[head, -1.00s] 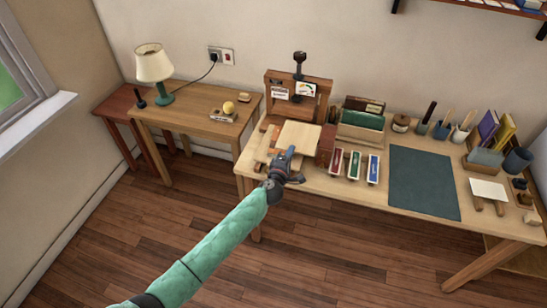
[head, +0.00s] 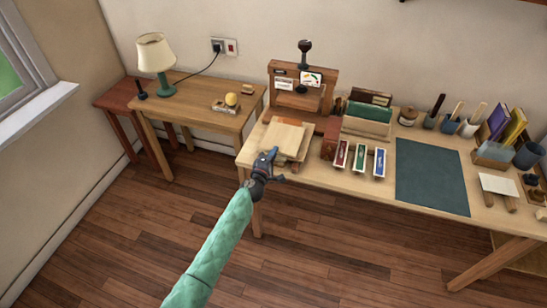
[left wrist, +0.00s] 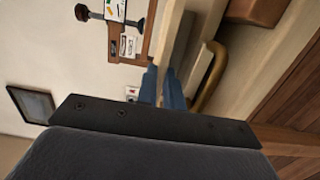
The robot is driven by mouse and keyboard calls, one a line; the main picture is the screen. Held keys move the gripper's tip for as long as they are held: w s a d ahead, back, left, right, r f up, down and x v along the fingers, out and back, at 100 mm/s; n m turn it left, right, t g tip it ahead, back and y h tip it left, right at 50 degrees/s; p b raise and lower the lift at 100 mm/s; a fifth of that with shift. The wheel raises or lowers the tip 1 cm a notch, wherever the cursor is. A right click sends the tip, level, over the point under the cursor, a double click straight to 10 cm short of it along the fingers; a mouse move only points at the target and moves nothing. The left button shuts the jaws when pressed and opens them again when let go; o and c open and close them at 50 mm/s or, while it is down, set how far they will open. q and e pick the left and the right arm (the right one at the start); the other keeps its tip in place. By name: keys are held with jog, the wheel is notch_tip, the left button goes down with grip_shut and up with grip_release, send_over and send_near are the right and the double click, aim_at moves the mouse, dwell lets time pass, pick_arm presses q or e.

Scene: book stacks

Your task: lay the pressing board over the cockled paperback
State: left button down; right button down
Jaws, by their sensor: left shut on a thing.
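The pressing board (head: 283,137) is a pale flat wooden square over the left end of the workbench, in front of the wooden press (head: 302,93). My left gripper (head: 268,157) is shut on its near edge. In the left wrist view the board (left wrist: 170,38) shows edge-on between the blue fingertips (left wrist: 166,88). I cannot clearly make out the cockled paperback; the board and gripper hide much of that spot. A curved tan strip (left wrist: 211,75) beside the board in the wrist view may belong to it, but I cannot tell. My right gripper is out of view.
Red, green and blue narrow boxes (head: 360,159) stand right of the board, near a brown block (head: 330,139). A dark mat (head: 431,176) lies bare further right. A side table (head: 190,108) with a lamp (head: 155,58) stands left.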

pick_arm(q)
jog(key=shift+f, duration=0.15)
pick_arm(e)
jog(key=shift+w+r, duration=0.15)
pick_arm(q)
jog(key=shift+f, duration=0.15)
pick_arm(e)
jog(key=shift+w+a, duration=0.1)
pick_arm(q)
jog(key=c, duration=1.5)
grip_release()
jog(key=shift+c, duration=0.2)
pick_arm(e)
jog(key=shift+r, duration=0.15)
pick_arm(q)
jog(key=shift+s+a, duration=0.1)
jog(key=shift+s, duration=0.1)
jog(key=v, duration=1.1)
jog(key=shift+s+a, duration=0.15)
jog(key=shift+s, duration=0.15)
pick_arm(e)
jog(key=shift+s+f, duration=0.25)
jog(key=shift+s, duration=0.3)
